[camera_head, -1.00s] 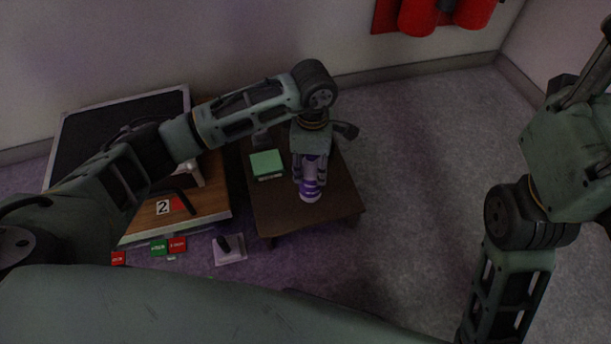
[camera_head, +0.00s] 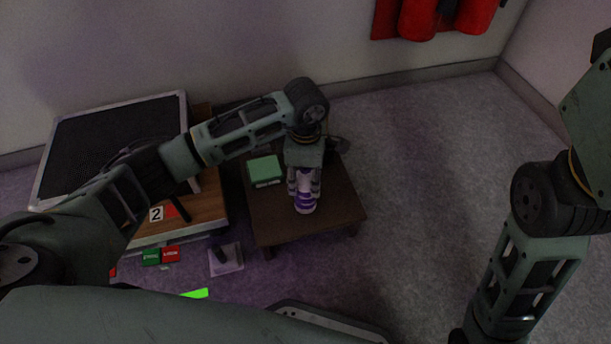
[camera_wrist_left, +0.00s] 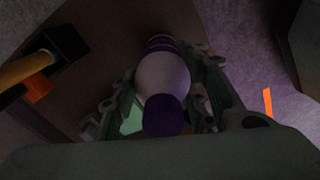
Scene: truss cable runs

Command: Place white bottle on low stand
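The white bottle (camera_head: 305,199) with purple bands is upright over the front middle of the low dark brown stand (camera_head: 330,212). I cannot tell whether its base touches the stand top. My left gripper (camera_head: 304,183) comes down from above with its fingers shut around the bottle's upper part. In the left wrist view the bottle (camera_wrist_left: 162,75) is between the two fingers, its purple cap toward the camera. The fingers hide part of its sides. My right arm shows at the right edge, but its gripper is out of view.
A green box (camera_head: 264,170) is on the stand, left of the bottle. A wooden platform (camera_head: 205,208) with a number 2 card (camera_head: 156,214) is farther left. Small red and green cards (camera_head: 151,257) lie on the floor. The carpet right of the stand is clear.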

